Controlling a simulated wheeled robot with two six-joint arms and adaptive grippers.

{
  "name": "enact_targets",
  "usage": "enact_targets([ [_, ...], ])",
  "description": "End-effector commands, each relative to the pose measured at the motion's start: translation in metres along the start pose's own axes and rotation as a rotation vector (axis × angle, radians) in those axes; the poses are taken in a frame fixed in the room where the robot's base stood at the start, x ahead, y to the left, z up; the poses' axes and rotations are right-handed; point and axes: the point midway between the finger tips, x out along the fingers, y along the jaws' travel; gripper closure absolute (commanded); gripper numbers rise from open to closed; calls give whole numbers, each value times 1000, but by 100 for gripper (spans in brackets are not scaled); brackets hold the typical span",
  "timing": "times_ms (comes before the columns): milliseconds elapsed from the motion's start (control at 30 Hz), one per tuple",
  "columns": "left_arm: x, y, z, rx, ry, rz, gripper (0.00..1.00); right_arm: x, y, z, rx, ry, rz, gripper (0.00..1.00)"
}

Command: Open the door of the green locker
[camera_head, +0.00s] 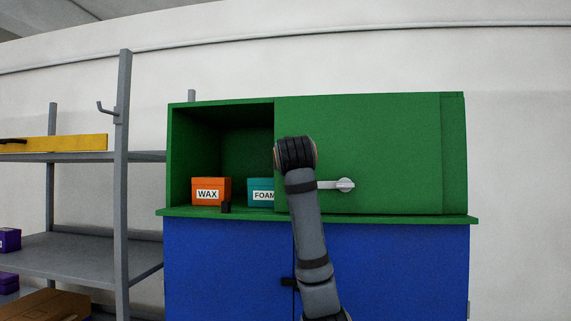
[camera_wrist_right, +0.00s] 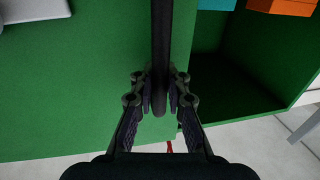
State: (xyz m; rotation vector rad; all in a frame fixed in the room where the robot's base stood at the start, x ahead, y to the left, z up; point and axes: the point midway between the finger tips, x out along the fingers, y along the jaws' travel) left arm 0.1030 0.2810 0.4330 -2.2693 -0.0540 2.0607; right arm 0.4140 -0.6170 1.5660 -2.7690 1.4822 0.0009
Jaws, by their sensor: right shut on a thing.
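The green locker (camera_head: 182,155) stands on the blue cabinet. Its green door (camera_head: 385,140) covers the middle and right part of the front, and the left part is uncovered. My right arm reaches up in front of the door's left edge in the head view and hides its own gripper there. In the right wrist view my right gripper (camera_wrist_right: 160,100) is shut on a dark vertical bar (camera_wrist_right: 161,45) on the door (camera_wrist_right: 75,90), close to the edge beside the opening. A silver lever (camera_head: 343,185) sits on the door, partly hidden by my arm. My left gripper is not in view.
Inside the opening stand an orange WAX box (camera_head: 211,192) and a teal FOAM box (camera_head: 261,191), the latter partly hidden. Below is the blue cabinet (camera_head: 400,265). A grey shelf rack (camera_head: 123,180) stands close on the left. The wall to the right is clear.

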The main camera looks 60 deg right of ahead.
Motion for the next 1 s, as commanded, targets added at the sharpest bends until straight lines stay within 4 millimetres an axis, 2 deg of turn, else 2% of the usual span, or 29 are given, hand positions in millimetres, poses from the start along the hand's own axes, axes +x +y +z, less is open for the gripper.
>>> enact_targets([
  [100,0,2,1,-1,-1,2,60,0,-1,1,-1,-5,-2,100],
  [133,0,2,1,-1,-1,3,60,0,-1,1,-1,-4,-2,84],
  [300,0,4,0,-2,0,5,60,0,-1,1,0,-2,-1,64],
  [567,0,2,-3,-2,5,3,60,0,-1,0,0,0,-1,64],
  [667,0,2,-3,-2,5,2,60,-8,-1,-1,0,3,-2,64],
  [767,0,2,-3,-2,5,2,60,-26,-1,-1,1,4,-3,64],
  [1000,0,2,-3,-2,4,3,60,-85,-2,-1,2,3,-6,64],
])
